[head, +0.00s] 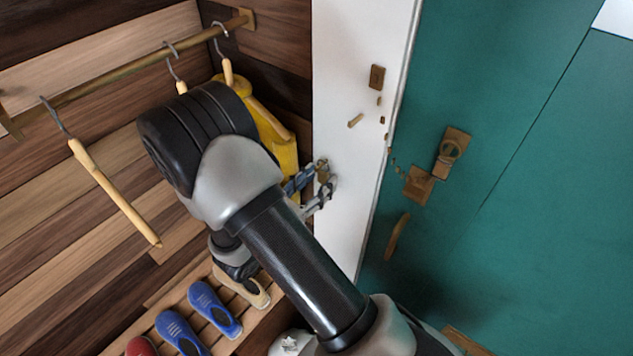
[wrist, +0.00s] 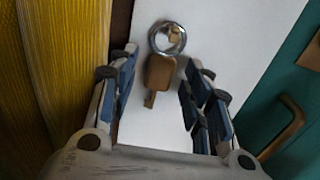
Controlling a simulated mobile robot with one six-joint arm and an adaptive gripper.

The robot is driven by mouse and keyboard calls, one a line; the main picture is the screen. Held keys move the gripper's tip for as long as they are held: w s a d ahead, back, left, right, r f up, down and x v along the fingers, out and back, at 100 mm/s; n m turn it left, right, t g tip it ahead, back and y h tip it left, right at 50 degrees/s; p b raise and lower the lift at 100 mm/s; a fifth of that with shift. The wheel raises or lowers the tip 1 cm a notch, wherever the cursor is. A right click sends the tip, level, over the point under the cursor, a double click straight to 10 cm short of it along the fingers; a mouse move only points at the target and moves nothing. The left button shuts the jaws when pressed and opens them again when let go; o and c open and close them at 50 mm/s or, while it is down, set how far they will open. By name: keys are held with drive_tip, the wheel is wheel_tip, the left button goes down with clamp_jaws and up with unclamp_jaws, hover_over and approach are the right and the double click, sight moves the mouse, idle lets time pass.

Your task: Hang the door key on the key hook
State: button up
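The door key (wrist: 160,72), with a brass-brown head and a silver ring (wrist: 153,42), is against the white wall panel in the wrist view. The ring appears to be around a small brass hook (wrist: 175,35), and the key hangs below it. My gripper (wrist: 164,62) is open, with its blue-padded fingers on either side of the key and a visible gap on both sides. In the head view my gripper (head: 318,187) is at the white panel, and a small brass-coloured part of the key (head: 323,174) shows between the fingers. The hook is hard to make out there.
A yellow coat (head: 280,150) hangs just left of my gripper. A brass rail (head: 110,75) carries wooden hangers (head: 115,192). A teal door (head: 520,110) with brass fittings (head: 450,152) is on the right. Blue shoes (head: 215,308) sit on a slatted rack below.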

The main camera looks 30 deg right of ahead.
sight(328, 143)
drive_tip(key=shift+o, duration=0.6)
wheel_tip(328, 143, up, 10)
idle(0.4)
